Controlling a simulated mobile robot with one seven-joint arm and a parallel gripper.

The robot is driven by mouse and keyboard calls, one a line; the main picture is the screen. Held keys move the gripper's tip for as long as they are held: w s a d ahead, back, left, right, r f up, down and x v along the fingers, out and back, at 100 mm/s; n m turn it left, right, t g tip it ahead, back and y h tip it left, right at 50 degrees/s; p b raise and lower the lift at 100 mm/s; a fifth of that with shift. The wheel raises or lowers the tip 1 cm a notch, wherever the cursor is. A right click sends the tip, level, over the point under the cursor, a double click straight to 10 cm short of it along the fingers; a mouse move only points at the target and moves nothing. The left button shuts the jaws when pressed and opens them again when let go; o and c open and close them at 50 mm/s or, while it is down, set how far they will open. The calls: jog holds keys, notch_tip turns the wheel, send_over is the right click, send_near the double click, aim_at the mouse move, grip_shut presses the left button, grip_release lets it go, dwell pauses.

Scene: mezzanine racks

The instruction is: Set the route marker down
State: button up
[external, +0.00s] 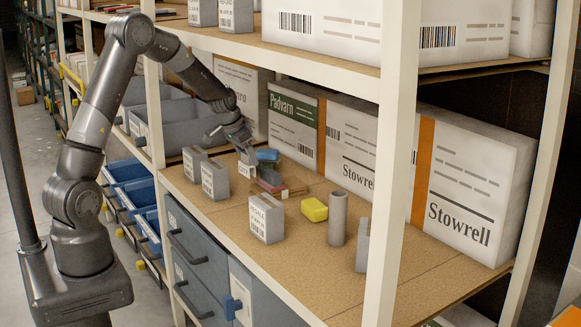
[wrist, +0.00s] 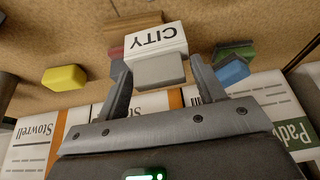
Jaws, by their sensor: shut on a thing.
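The route marker, a small pale block with a white face reading "CITY" (wrist: 156,40), is between the two fingers of my gripper (wrist: 160,70) in the wrist view. Its lettering appears upside down there. In the external view my gripper (external: 243,148) reaches in over the middle shelf (external: 290,240), pointing down, with the marker (external: 246,169) at its tip. I cannot tell whether the marker touches the shelf board. Reddish and brown blocks (external: 270,182) lie close beyond it and are partly hidden.
A yellow block (external: 314,209), a grey cylinder (external: 337,218) and a blue block (external: 267,155) stand nearby. White labelled boxes (external: 266,219) are near the shelf's front. Large Stowrell cartons (external: 465,190) line the back. An upright post (external: 393,165) and the upper shelf bound the space.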

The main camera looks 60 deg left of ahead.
jog(key=s+d+r+m+h, duration=0.1)
jog(key=s+d+m, duration=0.15)
jog(key=d, duration=1.15)
jog(key=s+d+m+g+h, duration=0.1)
jog(key=d+m, duration=0.3)
jog(key=d, duration=1)
jog(key=s+d+r+m+h, duration=0.1)
jog(key=d+m, duration=0.2)
jog(key=d, duration=1.1)
jog(key=s+d+r+m+g+h, duration=0.1)
jog(key=s+d+m, duration=0.3)
jog(key=d, duration=0.5)
jog(key=s+d+m+g, duration=0.1)
jog(key=s+d+m, duration=0.1)
jog(key=s+d, duration=0.6)
jog(key=s+d+r+m+g+h, duration=0.1)
jog(key=s+d+m, duration=0.25)
jog(key=d, duration=0.55)
jog(key=shift+n, duration=0.4)
jog(key=shift+w+a+f, duration=0.6)
jog(key=shift+w+f, duration=1.05)
jog(key=shift+f, duration=0.15)
jog(key=shift+w+a+f, duration=0.55)
jog(key=shift+w+f, duration=1.15)
jog(key=shift+f, duration=0.1)
jog(key=shift+w+a+f, duration=0.6)
jog(key=shift+w+f, duration=1.05)
jog(key=shift+f, duration=0.15)
jog(key=shift+f, duration=0.1)
